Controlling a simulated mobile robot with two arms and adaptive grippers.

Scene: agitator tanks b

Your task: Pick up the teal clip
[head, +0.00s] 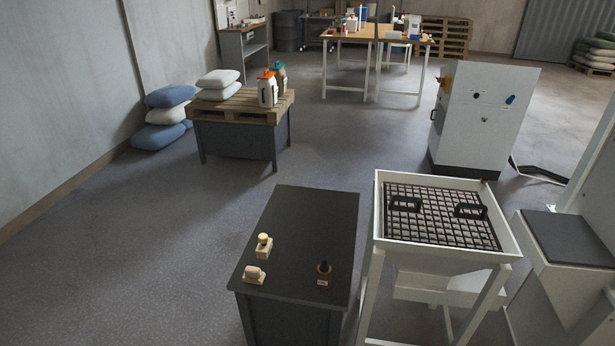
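I cannot make out a teal clip anywhere in the head view. A small blue item (510,99) sits on the face of the white cabinet (490,120), but it is too small to identify. A bottle with a teal cap (279,68) stands on the pallet-topped bench at the back left. The near dark table (312,215) holds two cream-coloured items (264,246) at its left and a small brown bottle (323,272) with a dark cap at its right. Neither of my grippers shows in the head view.
A white-framed stand (377,215) with a black grid and two black handles (406,203) is right of the dark table. A grey-topped unit (570,238) stands farther right. Sacks (165,115) lie by the left wall. A wooden-topped workbench (345,40) stands behind. The left floor is clear.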

